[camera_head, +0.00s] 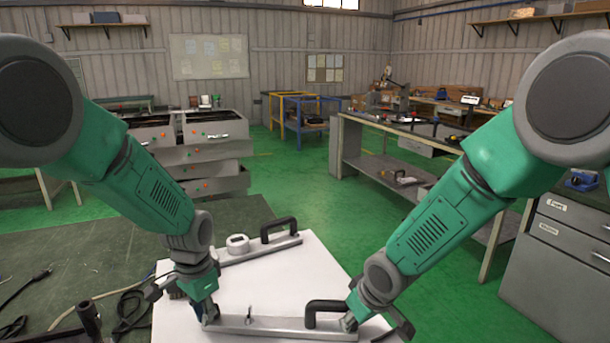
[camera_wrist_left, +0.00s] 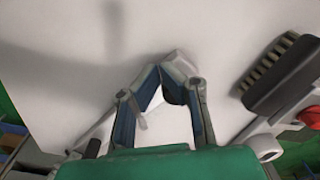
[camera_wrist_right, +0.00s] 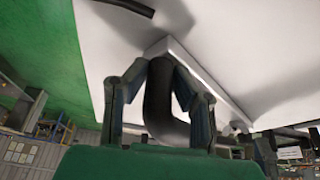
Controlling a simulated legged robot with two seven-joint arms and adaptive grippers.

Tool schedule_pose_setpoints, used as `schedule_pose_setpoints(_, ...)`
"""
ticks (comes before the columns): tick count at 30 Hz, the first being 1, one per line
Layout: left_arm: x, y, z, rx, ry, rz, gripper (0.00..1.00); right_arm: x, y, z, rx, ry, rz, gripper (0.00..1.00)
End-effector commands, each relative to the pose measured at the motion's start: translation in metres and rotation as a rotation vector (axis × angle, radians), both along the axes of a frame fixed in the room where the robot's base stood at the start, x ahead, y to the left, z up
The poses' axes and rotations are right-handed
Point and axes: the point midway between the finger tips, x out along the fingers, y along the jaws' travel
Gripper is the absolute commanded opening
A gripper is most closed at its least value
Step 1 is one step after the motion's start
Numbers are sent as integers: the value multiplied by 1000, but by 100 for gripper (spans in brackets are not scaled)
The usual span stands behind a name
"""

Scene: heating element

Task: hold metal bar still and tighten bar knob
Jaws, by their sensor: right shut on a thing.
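The metal bar (camera_head: 270,328) lies on the white tabletop, with a black handle (camera_head: 324,306) at its right end and a small upright knob (camera_head: 250,315) left of its middle. My right gripper (camera_head: 347,321) is shut on the black handle, which runs between its fingers in the right wrist view (camera_wrist_right: 165,105). My left gripper (camera_head: 207,315) is low at the bar's left end. In the left wrist view its fingertips (camera_wrist_left: 160,72) come close together, with a dark round part (camera_wrist_left: 173,95) behind them. Whether they hold anything is unclear.
A second grey bar (camera_head: 262,249) with a black handle and a white round part lies further back. A brush-like part (camera_wrist_left: 280,75) shows in the left wrist view. White surface between the bars is clear.

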Motion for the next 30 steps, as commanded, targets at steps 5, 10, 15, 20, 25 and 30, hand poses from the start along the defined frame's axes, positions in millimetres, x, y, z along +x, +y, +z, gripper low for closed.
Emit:
schedule_pose_setpoints(5,0,-2,0,-3,-2,-2,0,-1,3,0,2,0,5,0)
schedule_pose_setpoints(10,1,-2,1,-3,-2,-2,0,-1,3,0,2,0,5,0)
schedule_pose_setpoints(15,1,0,1,-4,-2,-1,0,-1,3,0,3,0,4,0)
schedule_pose_setpoints(20,3,3,1,-3,-3,0,0,-1,2,0,2,0,4,0)
schedule_pose_setpoints(25,6,7,1,-2,-2,-1,0,-1,2,0,2,0,4,0)
schedule_pose_setpoints(30,8,9,1,-2,-1,0,0,-1,1,0,1,1,3,0)
